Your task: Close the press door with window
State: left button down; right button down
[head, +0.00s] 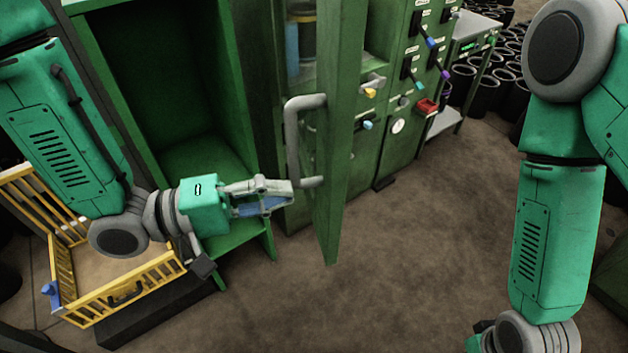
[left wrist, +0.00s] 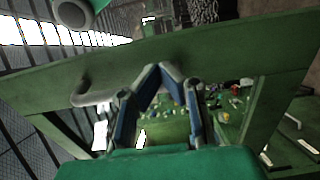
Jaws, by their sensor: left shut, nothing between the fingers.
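The green press door (head: 345,120) stands open, swung out from the machine toward me and seen nearly edge-on in the head view. Its grey bar handle (head: 291,140) is on its left face. In the left wrist view, the door frame (left wrist: 240,48) crosses the picture, with the handle (left wrist: 95,92) at left and coloured controls visible through the window area. My left gripper (head: 288,190) is shut and empty, beside the handle's lower end; I cannot tell if it touches. It also shows in the left wrist view (left wrist: 168,72). My right gripper is out of view.
A green open cabinet (head: 245,185) stands behind my left arm. A yellow-railed crate (head: 125,297) is below it. The control panel with levers (head: 405,90) is beyond the door, with a grey side table (head: 470,30) and many black sleeves (head: 485,95). The brown floor between the door and my right arm is clear.

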aim_at(327, 184)
pick_arm(q)
jog(key=x, duration=0.4)
jog(key=shift+w+d, duration=0.1)
jog(key=shift+d, duration=0.1)
jog(key=shift+w, duration=0.1)
jog(key=shift+a, duration=0.1)
